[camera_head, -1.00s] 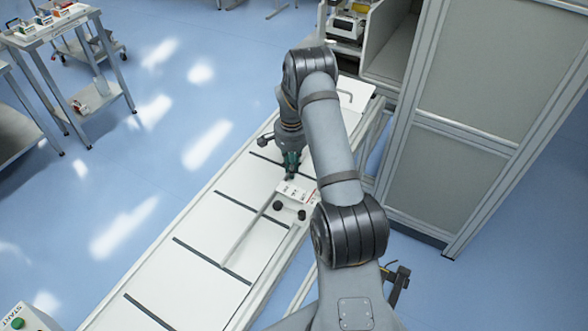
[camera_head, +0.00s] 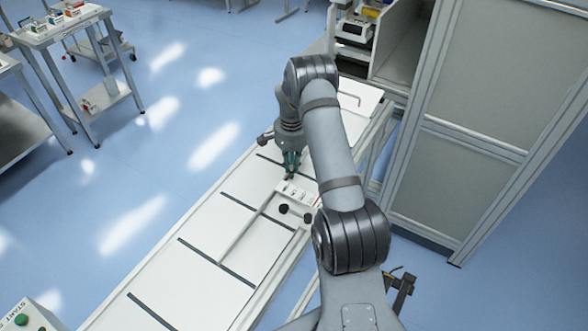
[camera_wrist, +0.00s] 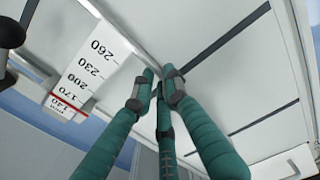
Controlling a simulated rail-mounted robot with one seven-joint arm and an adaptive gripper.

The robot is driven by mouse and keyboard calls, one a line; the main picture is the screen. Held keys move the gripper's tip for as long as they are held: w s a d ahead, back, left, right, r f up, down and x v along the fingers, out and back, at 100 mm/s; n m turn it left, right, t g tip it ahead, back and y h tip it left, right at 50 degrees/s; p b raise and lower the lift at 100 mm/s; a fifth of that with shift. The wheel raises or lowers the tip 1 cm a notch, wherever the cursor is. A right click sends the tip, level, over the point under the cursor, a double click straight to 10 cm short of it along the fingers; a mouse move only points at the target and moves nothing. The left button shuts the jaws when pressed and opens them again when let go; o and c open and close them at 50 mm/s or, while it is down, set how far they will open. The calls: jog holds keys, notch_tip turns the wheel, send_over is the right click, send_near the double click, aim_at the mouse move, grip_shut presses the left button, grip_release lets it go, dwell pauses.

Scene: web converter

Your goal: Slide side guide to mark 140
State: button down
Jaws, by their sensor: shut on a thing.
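The side guide (camera_head: 243,231) is a long thin pale rail lying along the white table. In the wrist view, its grey bar (camera_wrist: 124,31) runs up to my fingertips. My gripper (camera_head: 290,178), with teal fingers in the wrist view (camera_wrist: 158,88), is shut on the guide near its scale end. The white scale plate (camera_wrist: 87,68) shows 260, 230, 200, 170 and 140. A red line crosses its lower end by 170 and 140; the exact reading is too small to tell. The fingers hide the gripped part of the guide.
The table (camera_head: 197,290) has dark cross strips (camera_head: 216,262). Two black knobs (camera_head: 283,208) (camera_head: 307,218) stand beside the scale; a dark knob (camera_wrist: 12,33) shows in the wrist view. A tall grey cabinet (camera_head: 470,100) stands right of the table. The table's left part is clear.

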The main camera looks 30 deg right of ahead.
jog(key=shift+w+a, duration=0.15)
jog(key=shift+a, duration=0.05)
jog(key=shift+w+a, duration=0.15)
jog(key=shift+w, duration=0.15)
jog(key=c, duration=1.7)
grip_release()
jog(key=shift+o, duration=0.2)
jog(key=shift+r, duration=0.1)
notch_tip(320, 180, up, 12)
